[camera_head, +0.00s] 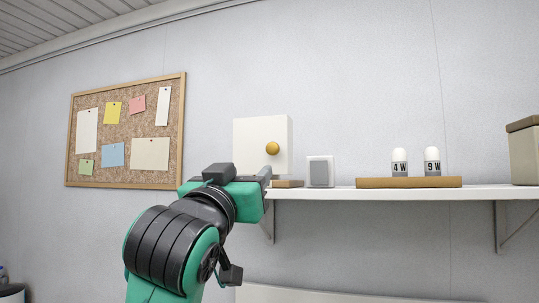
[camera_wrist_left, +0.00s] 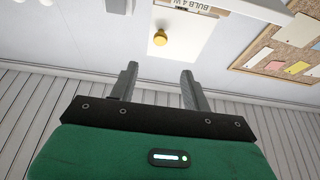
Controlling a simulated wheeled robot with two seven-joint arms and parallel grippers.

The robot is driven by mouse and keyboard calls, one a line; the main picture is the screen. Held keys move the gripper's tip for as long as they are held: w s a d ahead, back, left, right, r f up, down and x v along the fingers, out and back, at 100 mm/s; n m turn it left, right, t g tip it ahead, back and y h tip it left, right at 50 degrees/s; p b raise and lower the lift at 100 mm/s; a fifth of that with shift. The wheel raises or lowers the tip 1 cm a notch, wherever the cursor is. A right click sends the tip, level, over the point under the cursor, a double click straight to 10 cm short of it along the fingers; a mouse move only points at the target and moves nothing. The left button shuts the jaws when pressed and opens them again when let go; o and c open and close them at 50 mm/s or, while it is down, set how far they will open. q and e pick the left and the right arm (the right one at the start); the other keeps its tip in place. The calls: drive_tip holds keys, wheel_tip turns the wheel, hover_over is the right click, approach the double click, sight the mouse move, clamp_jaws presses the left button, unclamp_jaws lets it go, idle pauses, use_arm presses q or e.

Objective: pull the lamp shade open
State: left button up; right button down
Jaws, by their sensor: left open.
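The lamp shade (camera_head: 248,140) is a white square panel with a round brass knob (camera_head: 272,148), standing at the left end of the wall shelf. It looks closed. My left gripper (camera_head: 266,174) is in front of it, its fingers mostly hidden behind my wrist in the head view. The left wrist view is upside down; there the two fingers (camera_wrist_left: 160,70) are spread and empty. The knob (camera_wrist_left: 160,38) shows beyond the fingertips, roughly centred between them and apart from them. My right gripper is not in view.
The white shelf (camera_head: 340,193) runs right. On it are a light switch-like box (camera_head: 320,171), a wooden tray (camera_head: 408,183) with bulbs marked 4 W (camera_head: 399,162) and 9 W (camera_head: 432,161), and a lidded box (camera_head: 525,155). A cork board (camera_head: 127,131) hangs left.

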sight(271, 150)
use_arm(q)
drive_tip(key=p+x, duration=0.6)
drive_tip(key=x, duration=0.6)
drive_tip(key=shift+w+d+r, duration=0.1)
drive_tip(key=shift+w+r, duration=0.15)
drive_tip(key=shift+w, duration=0.1)
drive_tip(key=shift+w+d+r, duration=0.1)
drive_tip(key=shift+w+d, duration=0.05)
drive_tip(key=shift+w, duration=0.3)
clamp_jaws()
